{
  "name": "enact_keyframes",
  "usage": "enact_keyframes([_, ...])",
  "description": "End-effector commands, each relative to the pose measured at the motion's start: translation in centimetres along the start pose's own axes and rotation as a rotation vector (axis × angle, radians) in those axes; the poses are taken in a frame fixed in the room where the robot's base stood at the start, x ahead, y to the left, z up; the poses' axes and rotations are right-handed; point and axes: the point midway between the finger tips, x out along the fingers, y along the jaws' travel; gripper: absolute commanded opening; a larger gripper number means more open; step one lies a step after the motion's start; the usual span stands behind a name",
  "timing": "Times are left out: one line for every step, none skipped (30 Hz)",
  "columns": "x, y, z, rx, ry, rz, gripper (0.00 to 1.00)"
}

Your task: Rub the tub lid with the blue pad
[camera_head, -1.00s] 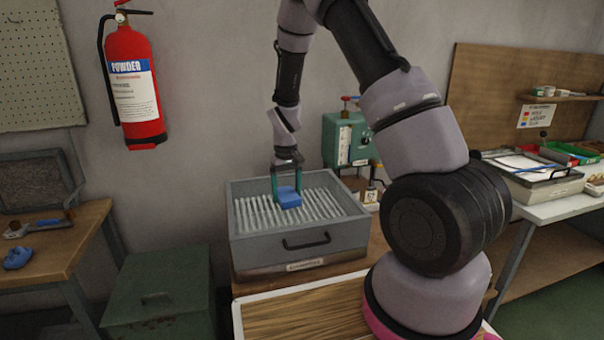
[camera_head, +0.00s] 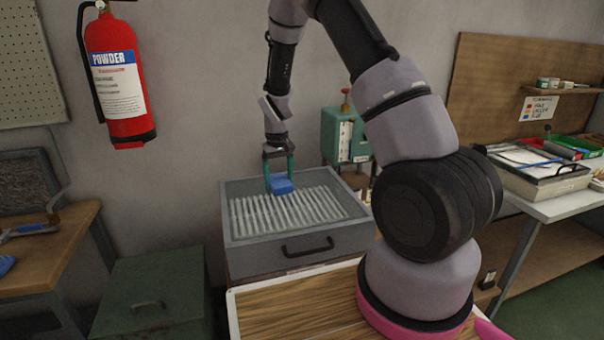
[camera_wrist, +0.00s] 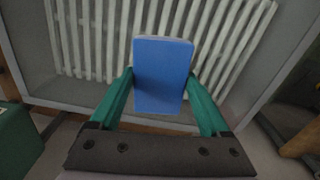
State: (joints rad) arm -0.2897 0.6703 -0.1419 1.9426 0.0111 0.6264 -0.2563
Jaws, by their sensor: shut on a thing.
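A grey tub (camera_head: 330,256) stands beyond the wooden board, with a top of pale ribbed slats (camera_head: 290,218) set inside its rim and a black handle on its front. The slats also show in the wrist view (camera_wrist: 95,45). My gripper (camera_head: 279,187) points down over the back part of the slats. It is shut on the blue pad (camera_head: 282,183), which sits between the two green fingers in the wrist view (camera_wrist: 162,85). The pad's underside is hidden, and I cannot tell whether it touches the slats.
A wood-topped surface (camera_head: 290,309) lies in front of the tub. A green lidded box (camera_head: 150,295) with a handle stands on the left. A teal device (camera_head: 343,138) stands behind the tub. A fire extinguisher (camera_head: 118,85) hangs on the wall.

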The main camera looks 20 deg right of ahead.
Motion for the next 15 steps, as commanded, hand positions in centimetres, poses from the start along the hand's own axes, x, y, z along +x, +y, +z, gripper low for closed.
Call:
enact_keyframes([0.0, 0.1, -0.1, 0.000, 0.000, 0.000, 0.28])
enact_keyframes([0.0, 0.1, -0.2, 0.001, 0.000, 0.000, 0.28])
enact_keyframes([-0.3, 0.1, -0.2, 0.001, 0.000, 0.000, 0.28])
enact_keyframes([-0.4, 0.1, -0.1, 0.001, 0.000, 0.000, 0.28])
enact_keyframes([-1.4, 0.1, -0.2, 0.001, 0.004, 0.000, 0.28])
enact_keyframes([-2.5, 0.1, -0.2, 0.002, 0.005, -0.001, 0.28])
enact_keyframes([-3.1, 0.1, -0.2, 0.002, 0.005, -0.001, 0.28])
enact_keyframes([-3.1, 0.2, -0.1, 0.002, 0.002, 0.000, 0.28])
enact_keyframes([-3.4, 0.2, -0.1, 0.003, 0.001, 0.000, 0.28])
enact_keyframes([-3.7, 0.2, 0.0, 0.003, 0.001, 0.000, 0.28])
enact_keyframes([-3.9, 0.3, 0.0, 0.004, 0.001, 0.000, 0.28])
enact_keyframes([-4.3, 0.3, 0.0, 0.004, 0.001, 0.000, 0.28])
enact_keyframes([-4.6, 0.3, 0.0, 0.005, 0.001, 0.000, 0.28])
enact_keyframes([-4.9, 0.3, 0.0, 0.006, 0.001, -0.001, 0.28])
enact_keyframes([-5.2, 0.3, 0.0, 0.006, 0.002, -0.001, 0.28])
